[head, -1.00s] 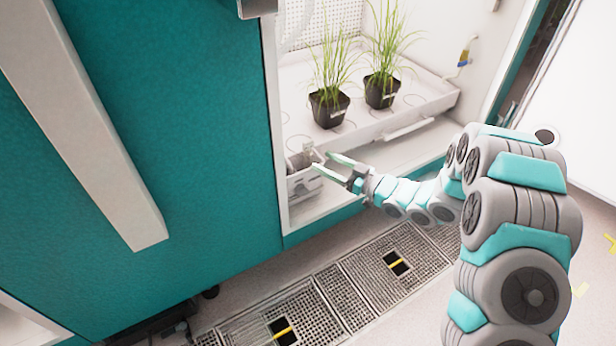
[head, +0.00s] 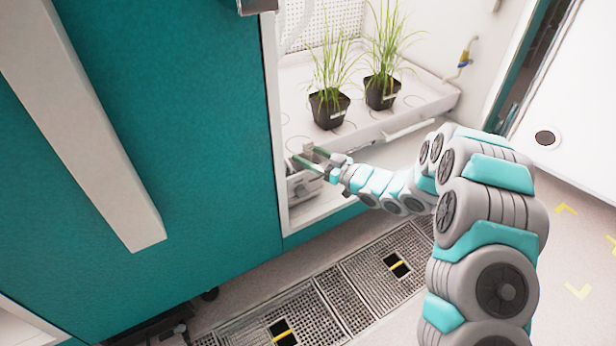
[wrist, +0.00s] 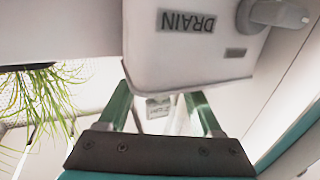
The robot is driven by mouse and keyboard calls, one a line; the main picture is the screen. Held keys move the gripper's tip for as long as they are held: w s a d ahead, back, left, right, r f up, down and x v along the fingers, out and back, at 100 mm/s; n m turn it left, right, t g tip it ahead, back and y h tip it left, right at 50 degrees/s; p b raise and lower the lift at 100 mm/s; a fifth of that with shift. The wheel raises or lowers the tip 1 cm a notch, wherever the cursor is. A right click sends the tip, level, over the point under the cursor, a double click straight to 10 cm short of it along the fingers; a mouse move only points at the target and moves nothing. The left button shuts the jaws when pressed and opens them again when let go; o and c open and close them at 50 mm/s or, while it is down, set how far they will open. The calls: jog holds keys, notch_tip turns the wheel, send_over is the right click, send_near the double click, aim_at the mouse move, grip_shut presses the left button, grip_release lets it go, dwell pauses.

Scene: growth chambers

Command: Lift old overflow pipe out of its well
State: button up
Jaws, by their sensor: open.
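A white drain box (head: 302,188) stands on the chamber's lower ledge, at its left end. In the wrist view the box (wrist: 190,50) bears a DRAIN label and a grey knob, and it appears upside down. My gripper (head: 307,155) is open, its green fingers over the top of the box. In the wrist view a small pale piece with a tag (wrist: 158,106) shows between the fingers of my gripper (wrist: 158,92), with gaps beside it. It may be the old overflow pipe's top. The well and the pipe's lower part are hidden.
Two black pots of grass (head: 328,108) stand on the white tray (head: 420,103) above and behind the box. The teal panel (head: 200,140) is close on the left. Floor gratings (head: 345,295) lie below. Open floor is at the right.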

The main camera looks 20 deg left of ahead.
grip_shut()
dwell(0.3)
dwell(1.0)
